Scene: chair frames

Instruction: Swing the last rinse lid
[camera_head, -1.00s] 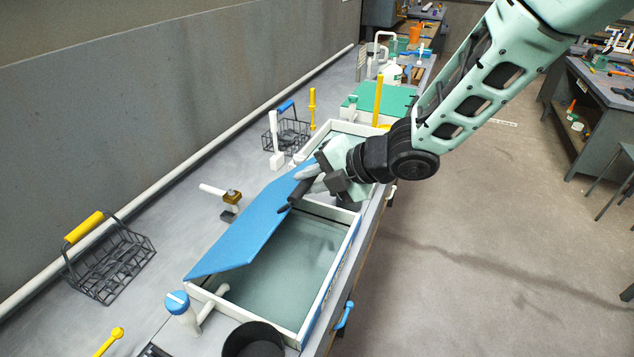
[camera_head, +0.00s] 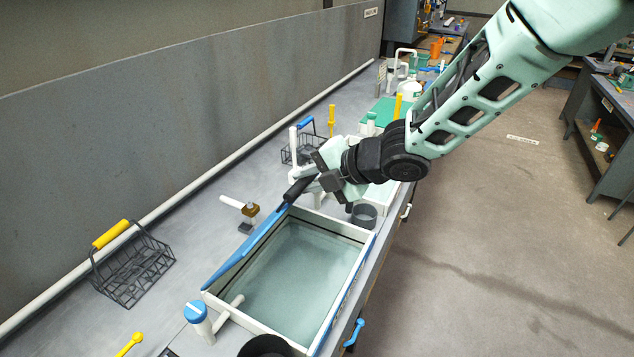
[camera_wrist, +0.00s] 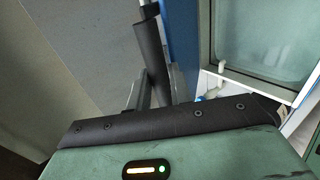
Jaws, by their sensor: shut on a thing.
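The blue rinse lid (camera_head: 244,247) stands steeply raised along the left side of a white-rimmed tank (camera_head: 347,284), seen almost edge-on in the head view. The tank lies uncovered with clear greenish water in it. My gripper (camera_head: 293,193) is at the lid's far end, its dark fingers shut on the lid. In the wrist view the dark fingers (camera_wrist: 152,60) lie beside the blue strip of the lid (camera_wrist: 181,45), with the tank's water to the right.
The floor at right is clear.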

